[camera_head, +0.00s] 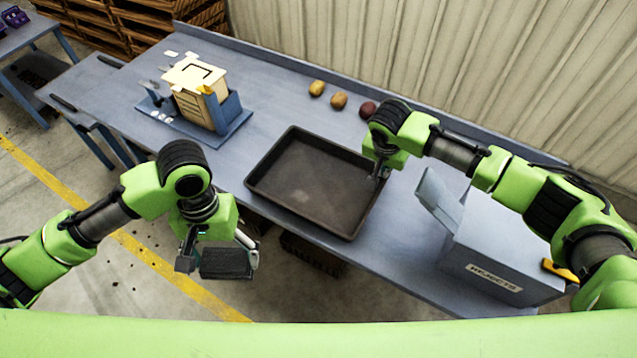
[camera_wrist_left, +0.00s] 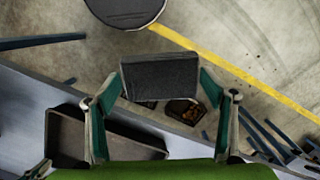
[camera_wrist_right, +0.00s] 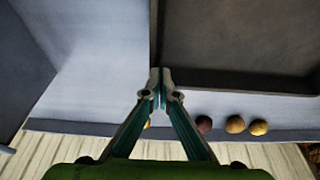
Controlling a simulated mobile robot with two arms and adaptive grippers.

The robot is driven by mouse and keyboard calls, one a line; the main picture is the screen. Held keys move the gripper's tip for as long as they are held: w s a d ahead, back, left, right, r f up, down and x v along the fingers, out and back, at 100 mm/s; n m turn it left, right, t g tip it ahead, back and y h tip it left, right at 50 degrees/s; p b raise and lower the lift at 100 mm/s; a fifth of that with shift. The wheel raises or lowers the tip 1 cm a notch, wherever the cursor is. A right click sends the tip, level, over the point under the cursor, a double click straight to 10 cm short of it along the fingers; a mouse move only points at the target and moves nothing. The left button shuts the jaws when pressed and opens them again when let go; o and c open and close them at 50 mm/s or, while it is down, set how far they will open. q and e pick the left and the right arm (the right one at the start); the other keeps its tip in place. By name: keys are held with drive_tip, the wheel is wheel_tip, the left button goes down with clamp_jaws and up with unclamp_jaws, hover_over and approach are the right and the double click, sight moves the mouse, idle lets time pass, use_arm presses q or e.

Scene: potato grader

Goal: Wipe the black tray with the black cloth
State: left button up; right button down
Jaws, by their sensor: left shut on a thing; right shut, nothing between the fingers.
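The black tray (camera_head: 306,178) lies on the blue-grey bench, and its floor looks bare. The black cloth (camera_head: 226,264), a dark folded pad, is gripped between the fingers of my left gripper (camera_head: 217,252). It hangs in front of the bench's near edge, left of and apart from the tray. In the left wrist view the cloth (camera_wrist_left: 160,78) spans between both fingertips. My right gripper (camera_head: 376,181) is shut and empty at the tray's right edge. In the right wrist view its fingertips (camera_wrist_right: 160,78) meet beside the tray rim; whether they touch it I cannot tell.
Three potatoes (camera_head: 338,100) lie behind the tray. A grey box marked REJECTS (camera_head: 486,250) stands on the bench at the right. A cream and blue holder (camera_head: 205,95) stands at the left. Dark crates (camera_head: 312,255) sit below the bench. A wall closes the back.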

use_arm(q)
drive_tip(key=shift+r, duration=0.1)
use_arm(e)
drive_tip(key=shift+r, duration=0.1)
use_arm(q)
wheel_tip(320, 180, up, 6)
drive_tip(key=p, duration=0.6)
drive_tip(key=shift+r+p, duration=0.1)
drive_tip(key=shift+p, duration=0.2)
use_arm(e)
wheel_tip(320, 180, up, 6)
drive_tip(key=shift+f, duration=0.1)
drive_tip(key=v, duration=1.2)
